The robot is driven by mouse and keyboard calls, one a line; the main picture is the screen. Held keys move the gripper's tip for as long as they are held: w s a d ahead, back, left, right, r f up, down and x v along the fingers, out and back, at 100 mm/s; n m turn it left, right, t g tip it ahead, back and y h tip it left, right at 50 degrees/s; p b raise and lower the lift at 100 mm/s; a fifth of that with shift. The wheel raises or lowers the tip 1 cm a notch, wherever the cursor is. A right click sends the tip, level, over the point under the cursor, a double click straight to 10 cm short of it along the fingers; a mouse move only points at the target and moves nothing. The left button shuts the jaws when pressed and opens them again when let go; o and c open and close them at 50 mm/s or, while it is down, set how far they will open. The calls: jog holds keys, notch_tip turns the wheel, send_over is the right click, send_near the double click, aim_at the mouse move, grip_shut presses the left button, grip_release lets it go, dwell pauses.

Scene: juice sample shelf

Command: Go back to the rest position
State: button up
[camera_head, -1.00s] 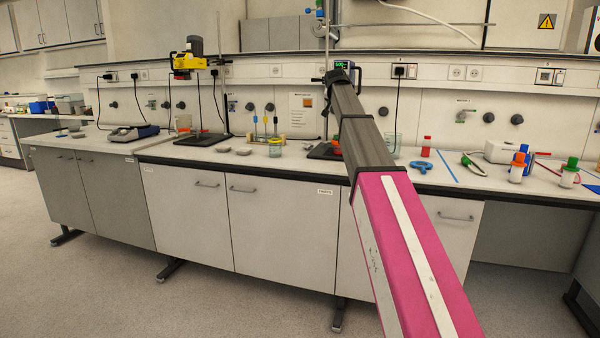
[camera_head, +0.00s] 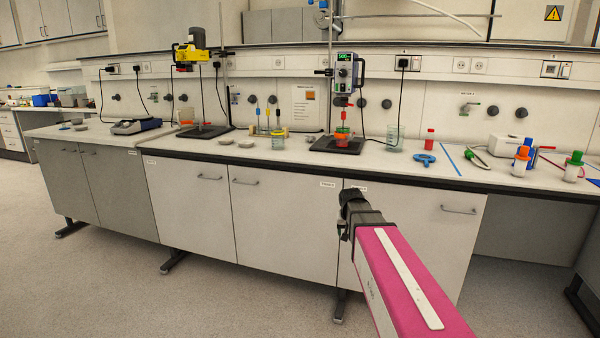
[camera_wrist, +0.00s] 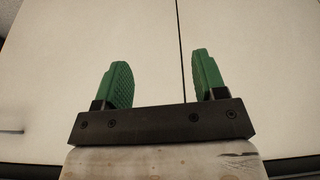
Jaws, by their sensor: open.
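My gripper (camera_wrist: 162,82) shows in the wrist view with two green ribbed fingers set well apart. It is open, with nothing between the fingers. It faces pale cabinet doors (camera_wrist: 150,35) with a dark vertical gap between them. In the head view my arm reaches up from the bottom right and ends below the bench edge, in front of the white cabinets (camera_head: 285,223). The fingers are hard to make out there.
The bench top (camera_head: 415,172) runs across behind my arm. On it stand a stirrer with a red beaker (camera_head: 343,140), a glass beaker (camera_head: 394,138), a red-capped bottle (camera_head: 430,139), a blue ring-shaped item (camera_head: 424,160) and bottles with coloured caps (camera_head: 521,160). The floor (camera_head: 225,292) in front is clear.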

jog(key=s+f+g, duration=0.1)
jog(key=s+f, duration=0.5)
jog(key=s, duration=0.4)
jog(key=s+f+n+g+y, duration=0.1)
jog(key=s+f+g, duration=0.1)
jog(key=s+f, duration=0.5)
jog(key=s, duration=0.3)
jog(key=shift+s+n+g, duration=0.15)
jog(key=shift+n+g, duration=0.15)
